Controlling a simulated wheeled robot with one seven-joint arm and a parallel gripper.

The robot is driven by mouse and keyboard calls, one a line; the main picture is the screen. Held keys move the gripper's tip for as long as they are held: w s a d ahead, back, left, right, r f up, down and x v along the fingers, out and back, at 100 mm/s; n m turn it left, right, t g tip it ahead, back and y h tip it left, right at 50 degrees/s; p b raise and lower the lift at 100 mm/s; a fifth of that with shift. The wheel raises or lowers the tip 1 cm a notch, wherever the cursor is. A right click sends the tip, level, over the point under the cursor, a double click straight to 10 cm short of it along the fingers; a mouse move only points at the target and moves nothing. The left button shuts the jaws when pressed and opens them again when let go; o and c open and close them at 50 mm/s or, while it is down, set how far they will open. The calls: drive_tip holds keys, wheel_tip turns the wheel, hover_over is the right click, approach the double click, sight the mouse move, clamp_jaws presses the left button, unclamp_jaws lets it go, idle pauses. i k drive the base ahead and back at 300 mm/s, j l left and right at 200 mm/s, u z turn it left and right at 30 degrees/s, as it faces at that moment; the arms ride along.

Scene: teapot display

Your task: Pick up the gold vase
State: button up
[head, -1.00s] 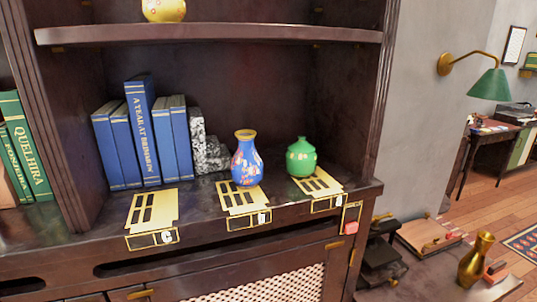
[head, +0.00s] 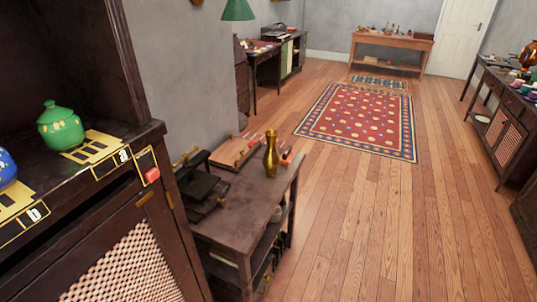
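The gold vase (head: 271,155) stands upright on a low dark wooden table (head: 246,191), right of the cabinet. It is shiny, with a narrow neck and a flared mouth, and stands near the table's far right part. My gripper is not in view.
Dark metal items (head: 200,185) and a wooden tray (head: 232,152) share the vase's table. Open wooden floor (head: 375,215) and a red rug (head: 357,115) lie to the right.

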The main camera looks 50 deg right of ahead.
sight(271, 159)
drive_tip(key=i+z, duration=0.15)
drive_tip(key=z, duration=1.5)
drive_tip(key=i+j, duration=0.15)
drive_tip(key=j, duration=0.25)
drive_tip(key=i+j+z, duration=0.1)
drive_tip(key=j, duration=0.3)
drive_tip(key=i+j, duration=0.15)
drive_tip(key=j, duration=0.3)
drive_tip(key=z, duration=0.05)
